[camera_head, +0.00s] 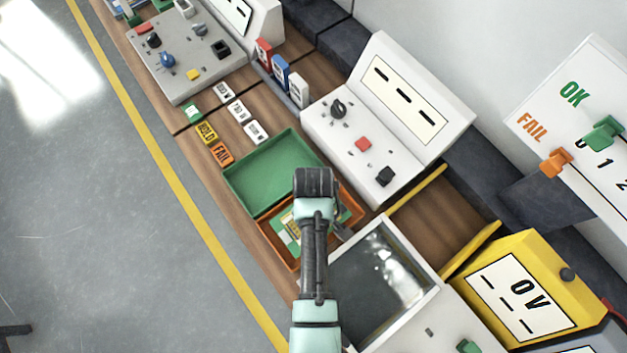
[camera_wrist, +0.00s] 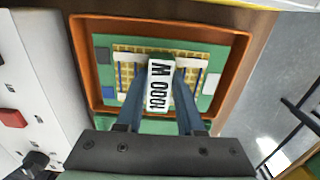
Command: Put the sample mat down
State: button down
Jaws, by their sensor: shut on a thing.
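The sample mat (camera_wrist: 208,103) is a green board with a yellow mesh, pale and blue patches and a raised white block lettered "1000 M". In the wrist view my gripper (camera_wrist: 158,88) is shut on this block, a blue finger on each side. The mat lies within the walls of an orange tray (camera_wrist: 78,42); whether it touches the tray floor I cannot tell. In the head view part of the mat (camera_head: 289,232) shows in the orange tray (camera_head: 272,245), left of my arm. My wrist hides the fingers there.
An empty-looking green tray (camera_head: 262,172) adjoins the orange tray. A white console (camera_head: 350,150) with knobs stands behind them, and a glossy dark panel (camera_head: 385,275) lies right of my arm. HOLD and FAIL tags (camera_head: 213,143) lie left of the green tray.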

jog(key=shift+w+f, duration=0.15)
jog(key=shift+f, duration=1.1)
jog(key=shift+f, duration=0.15)
jog(key=c, duration=0.5)
grip_release()
